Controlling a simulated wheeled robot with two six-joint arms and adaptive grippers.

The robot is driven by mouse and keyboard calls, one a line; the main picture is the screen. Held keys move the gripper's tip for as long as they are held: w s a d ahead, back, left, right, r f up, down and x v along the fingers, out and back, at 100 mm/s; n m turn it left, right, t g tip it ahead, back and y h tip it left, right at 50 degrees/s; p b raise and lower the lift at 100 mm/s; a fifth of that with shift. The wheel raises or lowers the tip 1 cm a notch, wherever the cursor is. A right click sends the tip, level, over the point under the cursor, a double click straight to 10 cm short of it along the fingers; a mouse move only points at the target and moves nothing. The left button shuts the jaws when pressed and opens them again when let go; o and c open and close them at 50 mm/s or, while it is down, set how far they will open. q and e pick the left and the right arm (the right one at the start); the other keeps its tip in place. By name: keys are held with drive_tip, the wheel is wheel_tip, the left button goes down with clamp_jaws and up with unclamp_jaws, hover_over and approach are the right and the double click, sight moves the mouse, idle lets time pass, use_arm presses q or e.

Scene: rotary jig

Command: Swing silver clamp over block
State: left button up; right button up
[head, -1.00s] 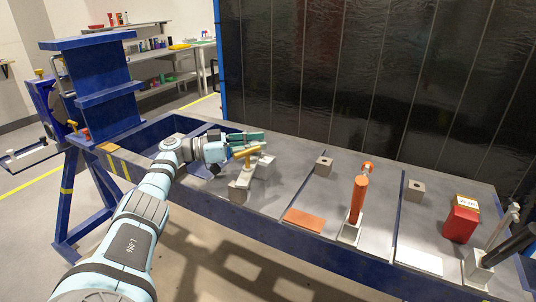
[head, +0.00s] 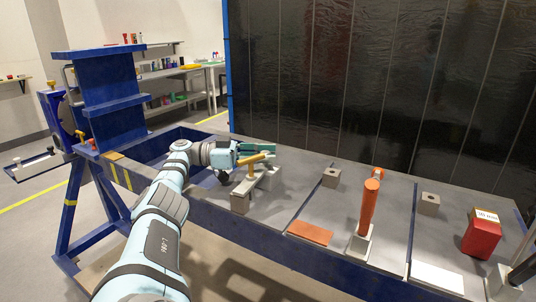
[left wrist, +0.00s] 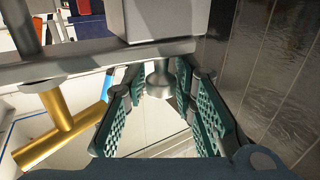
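My left gripper (head: 268,149) is at the left clamp, close behind its gold handle (head: 252,162). In the left wrist view the teal fingers (left wrist: 160,92) are parted, with a short silver foot (left wrist: 158,82) between them. They do not visibly close on it. A grey arm (left wrist: 95,66) crosses there, with the gold handle (left wrist: 62,125) to the left. Another silver clamp (head: 504,281) stands at the right edge of the head view, partly cut off. A grey block (head: 331,177) lies on the table right of my gripper. My right gripper is not in view.
An orange clamp (head: 367,212) stands mid-table between an orange plate (head: 310,233) and a second grey block (head: 429,204). A red box (head: 482,235) and a white plate (head: 437,277) are at right. Low blue dividers split the grey table; a dark wall stands behind.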

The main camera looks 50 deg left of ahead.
use_arm(q)
drive_tip(key=shift+o, duration=1)
drive_tip(key=shift+s+a+r, duration=0.1)
drive_tip(key=shift+a, duration=0.1)
drive_tip(key=shift+d+r, duration=0.1)
drive_tip(key=shift+r, duration=0.25)
wheel_tip(320, 180, up, 9)
drive_tip(key=shift+r, duration=0.2)
